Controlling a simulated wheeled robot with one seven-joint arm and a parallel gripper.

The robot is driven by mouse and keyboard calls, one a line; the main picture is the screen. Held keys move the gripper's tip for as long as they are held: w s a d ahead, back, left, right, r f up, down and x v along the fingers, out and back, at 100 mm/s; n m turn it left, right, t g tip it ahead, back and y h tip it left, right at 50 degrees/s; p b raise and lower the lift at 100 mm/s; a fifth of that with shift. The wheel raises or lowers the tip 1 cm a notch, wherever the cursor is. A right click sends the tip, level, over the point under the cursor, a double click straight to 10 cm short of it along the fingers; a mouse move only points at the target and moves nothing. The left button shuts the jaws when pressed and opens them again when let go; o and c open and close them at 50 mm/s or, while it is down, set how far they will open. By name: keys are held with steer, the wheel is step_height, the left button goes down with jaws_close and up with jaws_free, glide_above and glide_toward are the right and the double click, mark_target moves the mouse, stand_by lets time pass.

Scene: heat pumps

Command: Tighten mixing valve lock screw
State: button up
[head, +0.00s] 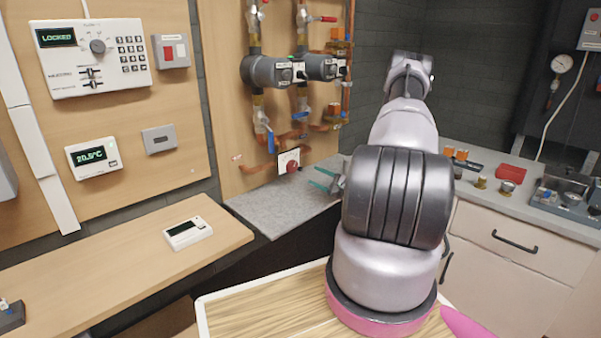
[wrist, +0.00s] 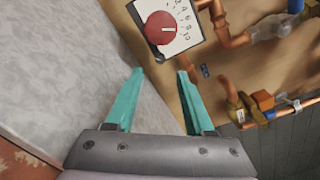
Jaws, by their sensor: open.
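The mixing valve has a red knob (wrist: 161,28) with a white pointer line, in front of a white numbered dial plate (wrist: 187,18). In the head view the red knob (head: 292,166) sits low on the wooden panel, above the grey slab. My gripper (wrist: 160,73) is open and empty, its two teal fingers pointing toward the knob, with a gap to it. The gripper also shows in the head view (head: 322,181), to the right of and a little below the knob, partly hidden by my arm. I cannot make out the lock screw clearly.
Copper pipes (wrist: 238,42) and brass fittings (wrist: 262,100) lie to the right of the fingers in the wrist view. The grey slab (head: 268,208) below the valve is mostly clear. A wooden shelf (head: 110,268) with a white device (head: 188,233) stands at the left.

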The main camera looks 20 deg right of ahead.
mark_target(301, 169)
steer(key=x, duration=0.7)
steer(key=shift+w, duration=0.1)
jaws_close()
